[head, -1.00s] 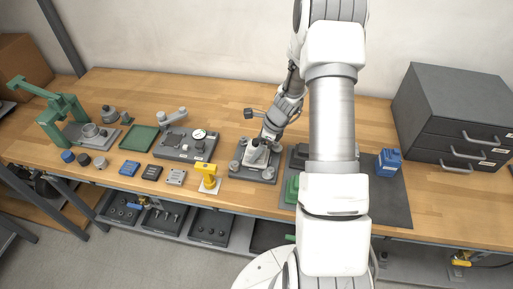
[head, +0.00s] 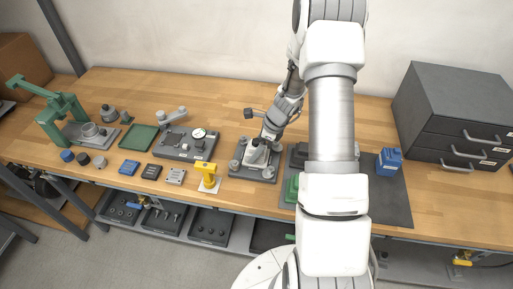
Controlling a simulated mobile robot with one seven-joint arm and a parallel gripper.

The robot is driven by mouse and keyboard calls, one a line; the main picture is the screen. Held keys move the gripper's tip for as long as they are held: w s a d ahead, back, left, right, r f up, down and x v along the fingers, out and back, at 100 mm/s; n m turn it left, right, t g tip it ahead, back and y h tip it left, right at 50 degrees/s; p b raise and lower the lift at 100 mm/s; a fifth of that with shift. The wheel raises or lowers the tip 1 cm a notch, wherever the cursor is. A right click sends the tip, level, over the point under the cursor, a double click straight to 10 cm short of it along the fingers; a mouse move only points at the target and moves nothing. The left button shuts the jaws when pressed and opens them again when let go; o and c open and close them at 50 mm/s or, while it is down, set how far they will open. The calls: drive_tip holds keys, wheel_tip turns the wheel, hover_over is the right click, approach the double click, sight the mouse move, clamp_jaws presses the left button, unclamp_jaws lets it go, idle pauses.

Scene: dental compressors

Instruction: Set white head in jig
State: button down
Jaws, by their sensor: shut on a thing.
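The jig (head: 268,174) is a dark grey plate with round grey posts near its corners, on the bench left of my arm. The white head (head: 254,157) is at the middle of the jig, tilted in view and partly covered by my gripper. My gripper (head: 263,145) is shut on the white head from above. I cannot tell whether the head's underside rests fully in the jig.
A yellow stand (head: 208,178) is left of the jig, beside a grey fixture with a dial gauge (head: 198,134). Right of the jig, a dark mat (head: 394,207) holds green and blue blocks (head: 389,161). A drawer cabinet (head: 455,115) stands at the right.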

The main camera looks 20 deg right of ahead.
sight(256, 141)
idle(0.4)
unclamp_jaws()
drive_tip(key=shift+f, duration=0.1)
drive_tip(key=shift+r+p, duration=2.65)
drive_tip(key=shift+r, duration=0.95)
